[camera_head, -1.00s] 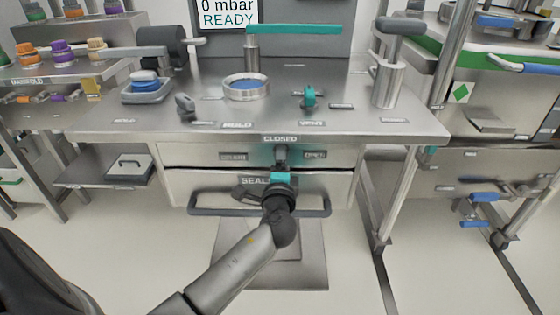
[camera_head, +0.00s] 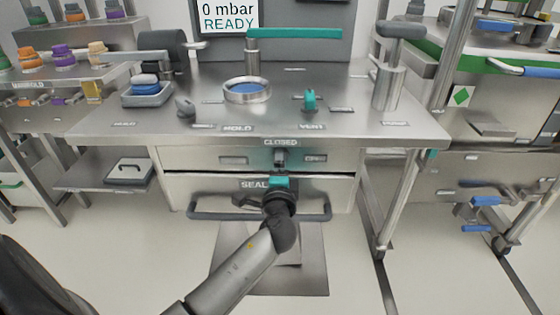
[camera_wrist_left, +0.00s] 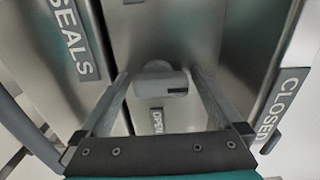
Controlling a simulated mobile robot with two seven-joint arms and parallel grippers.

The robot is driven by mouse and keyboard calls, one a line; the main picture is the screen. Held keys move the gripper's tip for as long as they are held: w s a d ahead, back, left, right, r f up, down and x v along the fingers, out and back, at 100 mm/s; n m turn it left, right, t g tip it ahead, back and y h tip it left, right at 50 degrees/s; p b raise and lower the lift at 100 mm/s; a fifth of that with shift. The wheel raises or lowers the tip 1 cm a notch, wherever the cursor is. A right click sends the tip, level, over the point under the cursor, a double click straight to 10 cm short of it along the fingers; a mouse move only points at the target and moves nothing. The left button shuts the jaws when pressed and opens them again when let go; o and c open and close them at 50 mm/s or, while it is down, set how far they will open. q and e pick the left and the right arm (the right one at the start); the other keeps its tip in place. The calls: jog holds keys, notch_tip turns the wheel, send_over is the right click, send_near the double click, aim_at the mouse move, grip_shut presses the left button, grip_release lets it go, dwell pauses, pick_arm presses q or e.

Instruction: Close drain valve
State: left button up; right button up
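The drain valve (camera_head: 281,156) is a small grey knob on the upper front panel of the steel bench, just below the CLOSED label (camera_head: 281,142). An OPEN label (camera_head: 315,159) is to its right. In the left wrist view the valve (camera_wrist_left: 160,82) shows as a rounded grey hub with a short stub. My left gripper (camera_head: 280,173) is directly in front of and just below the valve. In the left wrist view its two fingers (camera_wrist_left: 160,95) are apart, one on each side of the knob, with visible gaps. Its fingertip depth is unclear. My right gripper is not in view.
A drawer handle bar (camera_head: 205,214) runs below, beside my wrist. The SEALS label (camera_wrist_left: 72,35) is close to my gripper. The bench top carries a ring-shaped port (camera_head: 247,91), a teal vent knob (camera_head: 310,101) and a grey post handle (camera_head: 388,86).

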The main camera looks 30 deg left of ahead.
pick_arm(q)
jog(key=p+v, duration=0.2)
jog(key=v, duration=1.3)
jog(key=shift+s, duration=0.15)
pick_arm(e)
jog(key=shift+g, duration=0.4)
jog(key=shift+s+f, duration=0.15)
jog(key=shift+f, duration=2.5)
